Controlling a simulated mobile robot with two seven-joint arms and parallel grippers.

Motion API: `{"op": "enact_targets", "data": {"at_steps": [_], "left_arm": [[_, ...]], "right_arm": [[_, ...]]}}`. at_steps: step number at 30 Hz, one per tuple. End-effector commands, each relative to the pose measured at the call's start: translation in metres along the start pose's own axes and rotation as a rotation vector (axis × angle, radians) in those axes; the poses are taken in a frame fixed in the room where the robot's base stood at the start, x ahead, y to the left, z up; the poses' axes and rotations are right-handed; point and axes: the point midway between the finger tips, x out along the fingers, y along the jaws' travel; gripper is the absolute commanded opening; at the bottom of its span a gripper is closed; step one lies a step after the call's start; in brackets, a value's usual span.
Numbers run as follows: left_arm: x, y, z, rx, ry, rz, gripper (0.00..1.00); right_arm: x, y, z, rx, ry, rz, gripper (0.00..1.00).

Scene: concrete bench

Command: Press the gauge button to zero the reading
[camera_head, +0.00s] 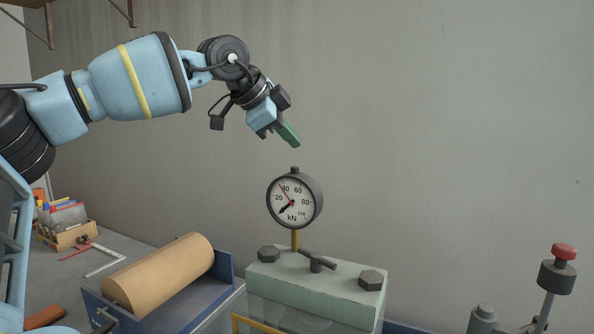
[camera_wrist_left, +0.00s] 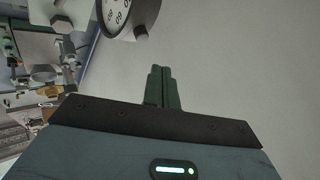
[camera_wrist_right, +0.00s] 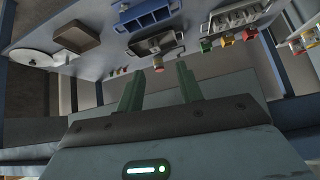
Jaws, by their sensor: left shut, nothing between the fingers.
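The round dial gauge (camera_head: 304,213), marked kN, stands upright on a brass stem above a pale green block. A small dark button (camera_head: 295,170) sits on top of its case. A thin red needle points up-left and a thick black one down-left. My left gripper (camera_head: 295,143) is shut and empty, pointing down, a short gap above the button and apart from it. In the left wrist view, the gauge (camera_wrist_left: 112,16) and button (camera_wrist_left: 141,33) show at the top, left of my shut fingers (camera_wrist_left: 161,69). My right gripper (camera_wrist_right: 160,68) is open and empty, seen only in its wrist view.
The pale green block (camera_head: 330,290) carries dark bolts and a handle. A tan cylinder (camera_head: 160,275) lies in a blue cradle to the left. A red-topped switch (camera_head: 563,252) stands at right. A wooden box of tools (camera_head: 68,236) is at far left. The wall area around the gauge is clear.

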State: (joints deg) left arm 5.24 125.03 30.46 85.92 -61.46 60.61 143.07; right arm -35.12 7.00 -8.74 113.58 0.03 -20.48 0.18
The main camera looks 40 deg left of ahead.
Motion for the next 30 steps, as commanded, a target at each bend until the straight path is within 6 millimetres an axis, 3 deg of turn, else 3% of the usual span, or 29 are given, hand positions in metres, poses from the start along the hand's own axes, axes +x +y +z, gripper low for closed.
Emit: {"op": "enact_targets", "data": {"at_steps": [8, 30], "left_arm": [[0.017, 0.011, 0.011, 0.001, -0.002, 0.002, 0.0], [0.017, 0.012, 0.012, 0.001, 0.0, 0.0, 0.0]], "right_arm": [[0.005, -0.003, 0.012, 0.01, -0.019, -0.003, 0.36], [0.006, -0.003, 0.009, 0.012, -0.014, -0.003, 0.36]]}}
